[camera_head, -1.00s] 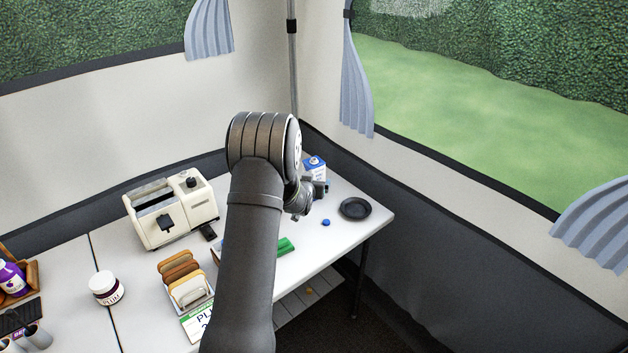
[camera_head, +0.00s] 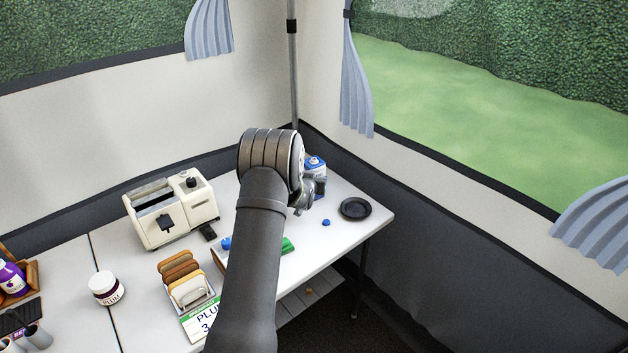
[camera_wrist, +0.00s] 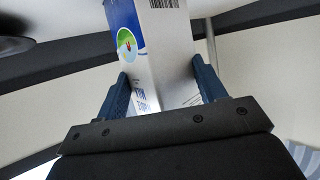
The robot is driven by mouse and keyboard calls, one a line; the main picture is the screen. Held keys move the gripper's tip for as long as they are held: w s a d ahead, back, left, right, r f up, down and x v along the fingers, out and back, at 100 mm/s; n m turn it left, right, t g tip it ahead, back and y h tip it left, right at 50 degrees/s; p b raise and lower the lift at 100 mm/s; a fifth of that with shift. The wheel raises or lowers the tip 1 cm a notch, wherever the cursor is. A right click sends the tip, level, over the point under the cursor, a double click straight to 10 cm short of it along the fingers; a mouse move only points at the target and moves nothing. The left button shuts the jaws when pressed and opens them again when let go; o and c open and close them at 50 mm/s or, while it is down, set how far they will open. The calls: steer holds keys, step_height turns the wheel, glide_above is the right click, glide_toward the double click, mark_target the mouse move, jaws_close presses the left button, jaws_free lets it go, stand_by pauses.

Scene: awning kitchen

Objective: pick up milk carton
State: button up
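The milk carton (camera_head: 316,163), white with a blue top, stands on the far right part of the table and is partly hidden by my gripper (camera_head: 314,190). In the wrist view the carton (camera_wrist: 160,50) sits between the two blue fingers of my gripper (camera_wrist: 160,72). It shows a barcode and a round green and blue picture. One finger is at each side, touching or very close to it; whether they grip it I cannot tell. The carton looks tilted in the wrist view. I cannot see its base clearly.
A dark round plate (camera_head: 355,208) and a small blue cap (camera_head: 326,222) lie right of my gripper. A toaster (camera_head: 170,208), a jar (camera_head: 105,288) and a rack of bread slices (camera_head: 186,281) are to the left. Tent walls stand close behind the table.

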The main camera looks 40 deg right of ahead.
mark_target(314, 169)
steer(key=c, duration=0.3)
steer(key=shift+r, duration=0.2)
step_height(314, 169, up, 4)
steer(key=shift+s+d+r, duration=0.1)
steer(key=shift+s, duration=0.05)
steer(key=shift+s+d+r, duration=0.4)
steer(key=shift+s+r, duration=0.65)
steer(key=shift+s, duration=0.8)
steer(key=shift+s+d+r, duration=0.45)
steer(key=shift+s+r, duration=0.65)
steer(key=shift+s, duration=0.7)
steer(key=shift+s+d+r, duration=0.4)
steer(key=shift+s+r, duration=0.65)
steer(key=shift+s, duration=0.8)
